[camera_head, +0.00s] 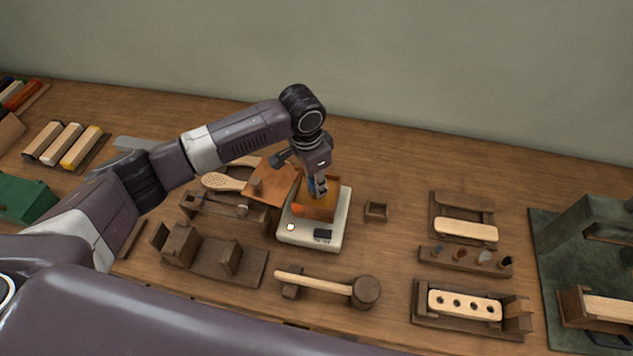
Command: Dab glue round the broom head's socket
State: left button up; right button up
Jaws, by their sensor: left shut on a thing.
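My left gripper (318,190) points down over an orange-brown tray (328,208) on a white scale (313,234). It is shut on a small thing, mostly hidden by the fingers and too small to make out. A pale wooden block with several holes (464,305) lies in a dark wooden holder at the right. I cannot pick out a broom head with a socket or a glue pot for certain. My right gripper is not in view.
A mallet (366,291) lies in front of the scale. A small dark box (376,211) stands right of it. A rack with several small tufts (465,262) and a green mat (552,260) are at the right. Dark wooden fixtures (229,258) are at left. The back right table is clear.

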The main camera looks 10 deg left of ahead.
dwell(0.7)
pick_arm(q)
jog(key=shift+s+f+p, duration=0.1)
jog(key=shift+f+p, duration=0.05)
jog(key=shift+p, duration=0.25)
dwell(0.7)
notch_tip(320, 180, up, 2)
jog(key=shift+r+p, duration=0.1)
jog(key=shift+p, duration=1.15)
notch_tip(320, 180, up, 5)
jog(key=p, duration=0.5)
jog(key=shift+p, duration=0.3)
